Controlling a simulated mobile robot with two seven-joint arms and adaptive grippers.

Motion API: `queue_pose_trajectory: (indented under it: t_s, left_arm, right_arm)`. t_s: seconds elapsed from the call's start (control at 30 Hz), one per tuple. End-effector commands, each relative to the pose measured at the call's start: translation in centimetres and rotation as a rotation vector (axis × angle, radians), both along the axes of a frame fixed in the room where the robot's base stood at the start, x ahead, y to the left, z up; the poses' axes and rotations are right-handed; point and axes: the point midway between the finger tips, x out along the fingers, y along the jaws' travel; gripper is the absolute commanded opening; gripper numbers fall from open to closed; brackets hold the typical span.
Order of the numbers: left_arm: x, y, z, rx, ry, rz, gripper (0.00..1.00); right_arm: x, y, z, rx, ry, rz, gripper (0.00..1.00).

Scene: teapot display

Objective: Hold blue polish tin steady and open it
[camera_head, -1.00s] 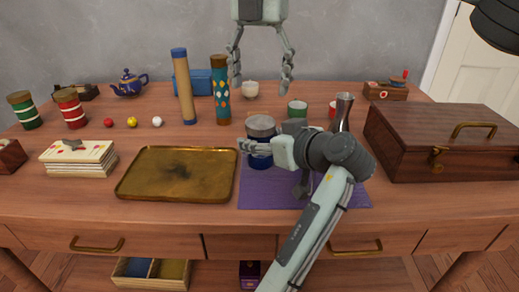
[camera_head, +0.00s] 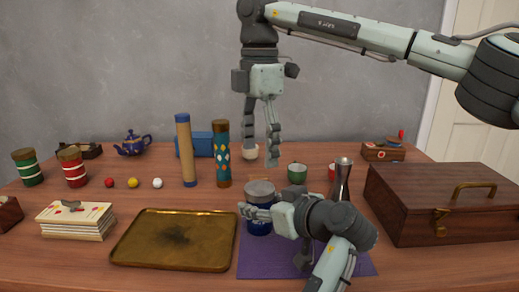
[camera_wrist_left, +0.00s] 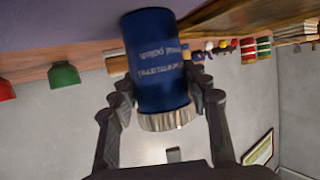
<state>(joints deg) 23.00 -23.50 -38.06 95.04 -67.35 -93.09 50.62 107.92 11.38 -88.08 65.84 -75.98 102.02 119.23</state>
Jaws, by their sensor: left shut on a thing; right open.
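The blue polish tin (camera_head: 259,227) stands upright at the back left of the purple mat, with a grey metal lid (camera_head: 260,188) on top. In the left wrist view the tin (camera_wrist_left: 156,60) appears upside down, with pale lettering and its ribbed lid (camera_wrist_left: 166,122) on. My left gripper (camera_head: 248,211) is shut on the tin's body; in the left wrist view its fingers (camera_wrist_left: 160,92) press on both sides. My right gripper (camera_head: 262,150) is open and empty, pointing down just above the lid in the picture. Its exact distance from the lid cannot be told.
The purple mat (camera_head: 262,263) lies under the tin. A brass tray (camera_head: 140,250) lies to the left and a wooden case (camera_head: 400,215) to the right. A metal vase (camera_head: 342,180), a green cup (camera_head: 297,173) and two tall tubes (camera_head: 186,150) stand close by.

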Motion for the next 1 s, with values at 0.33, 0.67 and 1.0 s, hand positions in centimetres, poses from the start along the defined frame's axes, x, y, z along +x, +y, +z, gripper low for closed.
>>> queue_pose_trajectory:
  t_s: [0.33, 0.67, 1.0]
  left_arm:
    - [0.0, 0.1, 0.0, 0.0, 0.0, 0.001, 0.0]
    - [0.0, 0.0, 0.0, 0.0, 0.0, 0.001, 0.0]
    - [0.0, 0.0, 0.0, 0.0, 0.0, 0.001, 0.0]
  right_arm:
    - [0.0, -0.1, -3.5, -0.002, 0.004, -0.082, 0.7]
    - [0.0, 0.0, -7.5, -0.001, 0.0, -0.08, 0.7]
    - [0.0, 0.0, -8.0, 0.0, 0.0, -0.08, 0.7]
